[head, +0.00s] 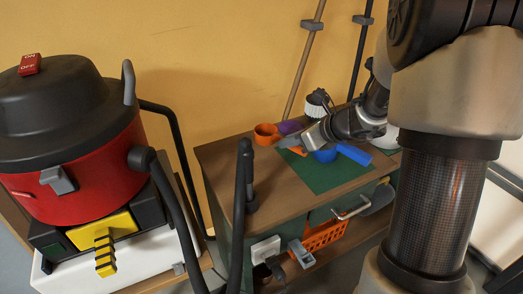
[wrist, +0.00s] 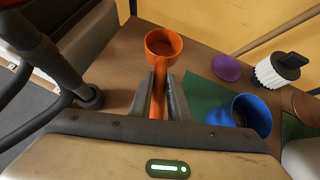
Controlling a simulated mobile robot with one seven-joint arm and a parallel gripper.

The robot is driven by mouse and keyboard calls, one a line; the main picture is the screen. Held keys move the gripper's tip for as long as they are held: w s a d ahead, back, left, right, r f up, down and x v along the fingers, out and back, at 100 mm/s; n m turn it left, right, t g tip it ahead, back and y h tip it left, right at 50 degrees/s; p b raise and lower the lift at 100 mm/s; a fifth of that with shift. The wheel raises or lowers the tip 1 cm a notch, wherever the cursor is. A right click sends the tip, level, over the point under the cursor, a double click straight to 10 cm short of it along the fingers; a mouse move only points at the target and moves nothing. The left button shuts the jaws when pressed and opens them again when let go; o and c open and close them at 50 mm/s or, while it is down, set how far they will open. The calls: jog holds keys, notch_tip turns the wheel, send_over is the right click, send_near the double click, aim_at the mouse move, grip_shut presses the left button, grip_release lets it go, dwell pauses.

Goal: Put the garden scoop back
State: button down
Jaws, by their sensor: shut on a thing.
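The garden scoop is orange, with a round cup (wrist: 163,43) and a straight handle (wrist: 158,88). My gripper (wrist: 159,90) is shut on the handle, with one finger on each side, and the cup points away from the palm. In the head view the scoop's cup (head: 265,135) is over the left part of the brown tabletop (head: 232,165), with my gripper (head: 301,140) to its right. I cannot tell whether the scoop touches the top. A green mat (head: 325,181) lies on the tabletop, partly hidden by my arm.
A blue cup (wrist: 245,113), a purple round piece (wrist: 227,68) and a white brush (wrist: 277,70) stand close to my gripper's right. A red vacuum (head: 85,165) stands further left. An orange basket (head: 323,236) sits below the top.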

jog(key=shift+d+f+n+y, duration=0.15)
jog(key=shift+f+n+y, duration=0.1)
jog(key=shift+n+y, duration=0.05)
jog(key=shift+g, duration=0.3)
notch_tip(320, 180, down, 10)
jog(key=b, duration=0.3)
jog(key=shift+f, duration=0.25)
jog(key=c, duration=1.7)
grip_release()
jog(key=shift+o, duration=0.2)
jog(key=shift+r, duration=0.1)
